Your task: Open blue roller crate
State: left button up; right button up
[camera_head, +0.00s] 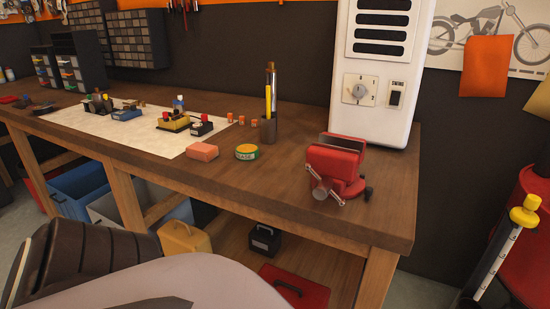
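A blue crate (82,187) stands on the floor under the left part of the workbench, partly hidden by the bench leg. A second bin with a pale grey front and blue at its side (112,208) stands just right of it, also behind a wooden leg. I cannot tell from here which has rollers, or whether either has a lid; their lower parts are hidden. Neither of my grippers shows in this view.
The wooden workbench (300,205) carries a red vise (336,168), a pencil holder (268,130) and small boxes. A dark ribbed seat-like shape (85,262) and a pale rounded surface (205,282) fill the near foreground. A yellow case (184,241) is below.

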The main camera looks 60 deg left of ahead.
aim_at(70, 191)
jog(key=u, duration=3.3)
jog(key=i+j+u, duration=0.4)
jog(key=i, duration=0.15)
jog(key=i+u, duration=0.25)
jog(key=i, duration=0.2)
jog(key=i+u, duration=0.25)
jog(key=i, duration=2.05)
jog(key=i+j+z, duration=0.1)
jog(key=i+z, duration=0.15)
jog(key=i, duration=0.25)
jog(key=i+j+z, duration=0.3)
jog(key=i, duration=0.2)
jog(key=i+l, duration=0.05)
jog(key=l, duration=0.05)
